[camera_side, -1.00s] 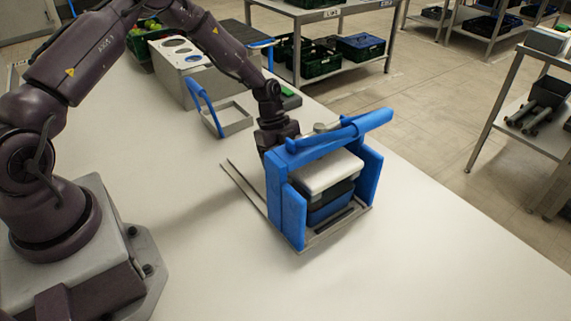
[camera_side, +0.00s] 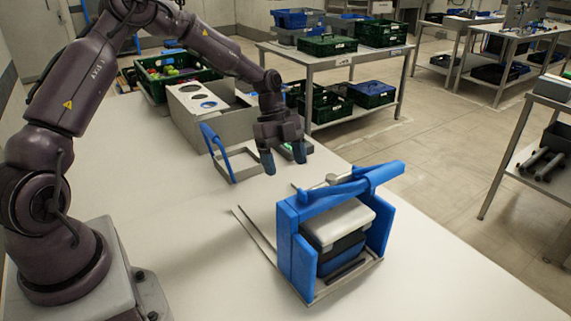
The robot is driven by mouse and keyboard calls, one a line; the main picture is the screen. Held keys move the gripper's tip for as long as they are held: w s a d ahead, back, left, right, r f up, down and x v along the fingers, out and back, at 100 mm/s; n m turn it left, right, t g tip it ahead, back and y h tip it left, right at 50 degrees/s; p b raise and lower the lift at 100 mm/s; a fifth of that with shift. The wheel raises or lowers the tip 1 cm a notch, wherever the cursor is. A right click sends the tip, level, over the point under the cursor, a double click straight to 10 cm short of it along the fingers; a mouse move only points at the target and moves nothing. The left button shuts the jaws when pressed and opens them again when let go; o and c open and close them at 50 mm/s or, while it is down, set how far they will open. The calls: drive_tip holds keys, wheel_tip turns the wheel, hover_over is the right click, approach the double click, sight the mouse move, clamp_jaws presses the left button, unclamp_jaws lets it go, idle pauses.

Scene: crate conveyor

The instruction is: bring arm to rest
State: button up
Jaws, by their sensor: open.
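My gripper (camera_side: 285,161) is raised above the white table, with its blue-tipped fingers apart and nothing between them. It hangs behind and to the left of a blue press-like frame (camera_side: 294,248) and is clear of it. The frame has a blue lever (camera_side: 350,184) lying across its top. Inside the frame stand a dark and blue box (camera_side: 341,255) and a pale lid or block (camera_side: 338,223) on top of it. My arm reaches over the table from the left.
A grey box with round holes (camera_side: 203,102), a tray with a blue handle (camera_side: 240,165) and a green crate of produce (camera_side: 153,87) stand behind. Metal rails (camera_side: 258,238) extend from the frame. The white table (camera_side: 190,260) is clear in front.

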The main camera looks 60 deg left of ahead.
drive_tip(key=s+d+r+n+t+y, duration=0.2)
drive_tip(key=s+d+r+n, duration=0.2)
drive_tip(key=s+r+n, duration=0.5)
drive_tip(key=s+d+r+n+t+y, duration=0.2)
drive_tip(key=s+r+n, duration=0.7)
drive_tip(key=s, duration=0.6)
wheel_tip(320, 180, up, 3)
drive_tip(key=shift+s+d+f+t+y, duration=0.1)
drive_tip(key=shift+s+d+t+y, duration=0.15)
drive_tip(key=shift+d+t, duration=0.75)
